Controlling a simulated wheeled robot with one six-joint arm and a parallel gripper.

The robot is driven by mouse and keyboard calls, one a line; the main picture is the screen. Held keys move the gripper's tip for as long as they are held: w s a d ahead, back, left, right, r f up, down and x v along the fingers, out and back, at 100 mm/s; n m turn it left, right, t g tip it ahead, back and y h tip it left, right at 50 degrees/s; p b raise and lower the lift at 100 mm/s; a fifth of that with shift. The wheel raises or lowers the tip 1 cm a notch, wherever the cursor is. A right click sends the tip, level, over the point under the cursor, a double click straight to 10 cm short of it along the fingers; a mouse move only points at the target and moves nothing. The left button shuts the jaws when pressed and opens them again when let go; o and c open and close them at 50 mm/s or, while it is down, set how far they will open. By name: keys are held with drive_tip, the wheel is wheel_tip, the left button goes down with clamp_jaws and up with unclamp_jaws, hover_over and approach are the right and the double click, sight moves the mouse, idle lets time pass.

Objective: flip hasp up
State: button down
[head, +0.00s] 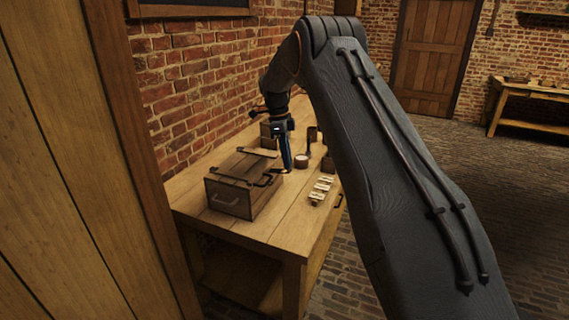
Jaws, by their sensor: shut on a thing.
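A wooden chest (242,200) stands closed on the workbench, with a metal handle on its near end. The hasp (278,171) shows as a small brownish piece at the chest's right side, near the dark fittings on the lid edge. My gripper (287,168) points down at that side, with its fingertips at the hasp. It is shut on the hasp, though the contact is small and partly hidden by the fingers.
The workbench (275,222) also holds a row of small pale items (320,190), a round tin (301,161) and a dark jar (312,134) right of my gripper. A brick wall (190,90) runs close behind the chest. The bench's near right corner is clear.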

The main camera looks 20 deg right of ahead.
drive_tip(key=shift+a, duration=0.1)
drive_tip(key=c, duration=1.7)
unclamp_jaws()
drive_tip(key=shift+a, duration=0.15)
drive_tip(key=shift+r, duration=0.1)
drive_tip(key=r+b, duration=0.1)
drive_tip(key=r, duration=0.1)
drive_tip(key=r+b, duration=0.1)
drive_tip(key=r, duration=0.2)
drive_tip(key=w+a+r+b, duration=0.1)
drive_tip(key=r, duration=0.1)
drive_tip(key=shift+r, duration=0.25)
drive_tip(key=shift+s, duration=0.15)
